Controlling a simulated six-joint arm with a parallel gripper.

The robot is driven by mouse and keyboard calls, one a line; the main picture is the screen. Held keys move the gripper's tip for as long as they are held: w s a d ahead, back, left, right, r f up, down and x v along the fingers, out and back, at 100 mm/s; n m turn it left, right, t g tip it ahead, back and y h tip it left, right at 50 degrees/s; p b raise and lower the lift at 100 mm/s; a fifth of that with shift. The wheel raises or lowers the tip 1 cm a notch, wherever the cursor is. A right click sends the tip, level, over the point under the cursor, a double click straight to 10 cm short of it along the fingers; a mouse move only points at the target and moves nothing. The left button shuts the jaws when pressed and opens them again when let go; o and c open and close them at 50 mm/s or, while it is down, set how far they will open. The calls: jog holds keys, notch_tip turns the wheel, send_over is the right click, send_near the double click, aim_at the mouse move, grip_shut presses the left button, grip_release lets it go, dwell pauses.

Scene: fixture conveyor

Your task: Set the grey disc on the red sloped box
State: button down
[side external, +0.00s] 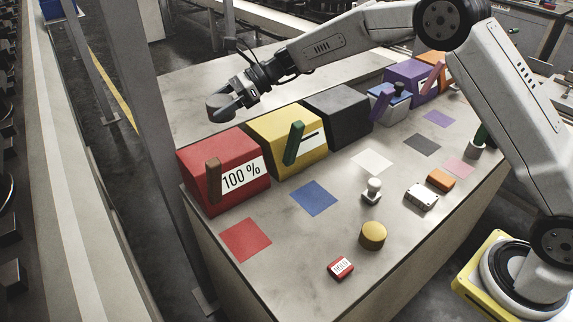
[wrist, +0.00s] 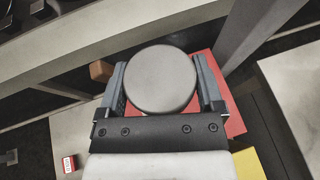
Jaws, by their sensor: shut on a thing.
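The grey disc (wrist: 162,80) is held flat between the two fingers of my gripper (wrist: 160,68) in the wrist view. In the side view the disc (side external: 221,106) shows darker, at the end of my gripper (side external: 230,99), raised above the boxes. The red sloped box (side external: 222,154) stands at the left end of the row, with a "100 %" label and a brown upright piece (side external: 214,180) at its front. In the wrist view the red box (wrist: 235,121) shows below the disc, which hides much of it. A gap shows between disc and box in the side view.
A yellow box (side external: 283,133) and a black box (side external: 338,112) stand right of the red one. A red mat (side external: 245,240), a blue mat (side external: 314,197), a yellow cylinder (side external: 373,236) and a small red block (side external: 341,268) lie in front. A grey post rises beyond the table's left edge.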

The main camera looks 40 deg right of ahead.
jog(key=m+t, duration=0.1)
send_over(217, 149)
jog(key=shift+f, duration=2.6)
jog(key=shift+f, duration=0.1)
jog(key=shift+f, duration=3.3)
jog(key=shift+f, duration=0.6)
grip_release()
jog(key=shift+f, duration=0.1)
jog(key=shift+d, duration=0.15)
jog(key=shift+v, duration=3.85)
